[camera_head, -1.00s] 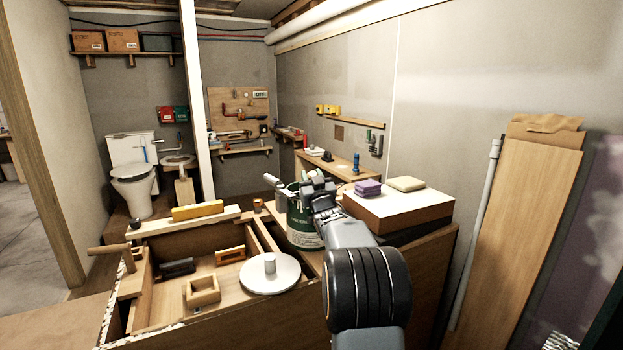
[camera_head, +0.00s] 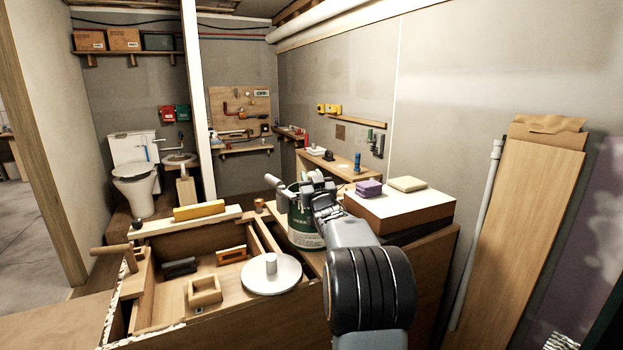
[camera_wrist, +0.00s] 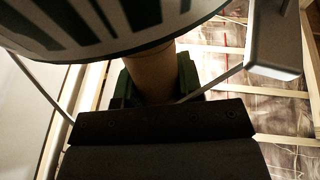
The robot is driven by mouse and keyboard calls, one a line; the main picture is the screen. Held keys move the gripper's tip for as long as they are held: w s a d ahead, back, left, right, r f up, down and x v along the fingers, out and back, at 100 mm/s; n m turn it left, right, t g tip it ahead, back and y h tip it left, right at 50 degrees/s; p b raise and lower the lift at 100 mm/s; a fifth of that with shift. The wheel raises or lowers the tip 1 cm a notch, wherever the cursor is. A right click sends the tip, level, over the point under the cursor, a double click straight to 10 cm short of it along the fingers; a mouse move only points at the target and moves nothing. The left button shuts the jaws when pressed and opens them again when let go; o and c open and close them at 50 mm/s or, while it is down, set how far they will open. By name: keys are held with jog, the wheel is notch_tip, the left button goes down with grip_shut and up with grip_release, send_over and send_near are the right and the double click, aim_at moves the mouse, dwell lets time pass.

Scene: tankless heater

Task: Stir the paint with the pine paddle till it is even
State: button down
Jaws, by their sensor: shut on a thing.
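The green paint can (camera_head: 304,228) stands on the bench in the head view, with a pale label on its side. My gripper (camera_head: 312,187) is at the top of the can, reaching in from the right. In the wrist view my gripper (camera_wrist: 155,85) is shut on a tan round shaft, which I take to be the pine paddle (camera_wrist: 152,72). A large pale surface with dark green bars covers the top of that view. The paddle's lower end and the paint inside the can are hidden, so I cannot tell how even the paint is.
A round white disc (camera_head: 272,274) with a small knob lies left of my arm. Wooden blocks sit in the open bench bay (camera_head: 180,291). A pale-topped box (camera_head: 405,208) with purple and tan sponges stands close to the right. A tall board (camera_head: 530,210) leans at the right wall.

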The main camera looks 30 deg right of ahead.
jog(key=shift+r, duration=0.2)
jog(key=shift+w+a+f+b, duration=0.1)
jog(key=shift+a+f+b, duration=0.1)
jog(key=shift+a+b, duration=0.3)
jog(key=shift+r+p, duration=0.2)
jog(key=shift+p, duration=0.25)
